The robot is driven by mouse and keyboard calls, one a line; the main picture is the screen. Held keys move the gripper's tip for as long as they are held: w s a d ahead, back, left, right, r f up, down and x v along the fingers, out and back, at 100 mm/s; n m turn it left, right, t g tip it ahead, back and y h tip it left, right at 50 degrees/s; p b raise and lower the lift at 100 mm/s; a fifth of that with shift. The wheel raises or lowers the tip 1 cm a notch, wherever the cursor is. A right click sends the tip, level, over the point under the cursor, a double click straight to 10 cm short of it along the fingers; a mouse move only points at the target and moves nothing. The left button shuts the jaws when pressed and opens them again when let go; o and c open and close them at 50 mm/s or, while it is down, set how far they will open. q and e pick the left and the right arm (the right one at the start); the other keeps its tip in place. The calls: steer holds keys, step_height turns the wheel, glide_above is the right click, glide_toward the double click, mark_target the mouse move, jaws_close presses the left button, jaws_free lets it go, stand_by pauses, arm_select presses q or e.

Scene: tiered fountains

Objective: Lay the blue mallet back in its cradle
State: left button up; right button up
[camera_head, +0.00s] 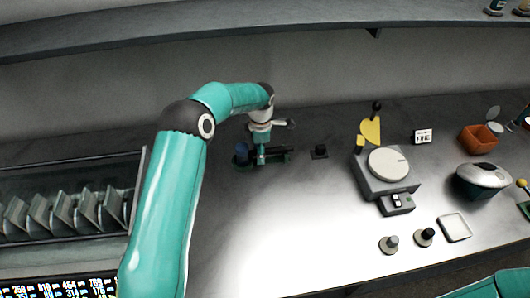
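The mallet's blue head (241,154) shows on the counter at the left of my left gripper (261,158). A dark bar, perhaps the handle or part of the cradle, runs right from it behind my gripper. My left gripper points down over this bar, with its fingers close to it or around it. The picture is too small to tell whether they grip it. A small black block (319,152) stands just to the right, and I cannot tell whether it belongs to the cradle. My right gripper is out of view.
A slatted rack (62,212) stands at the left. A grey scale (388,165), orange box (478,139), silver-lidded bowl (482,180), white dish (454,227) and two small knobs (389,244) stand at the right. The counter's middle is clear. A shelf (220,27) runs above.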

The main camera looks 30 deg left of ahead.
arm_select(q)
steer(key=shift+f, duration=0.5)
steer(key=shift+w+d+r, duration=0.1)
steer(key=shift+r, duration=2)
steer(key=shift+w+d+r, duration=0.1)
steer(key=shift+r, duration=2.1)
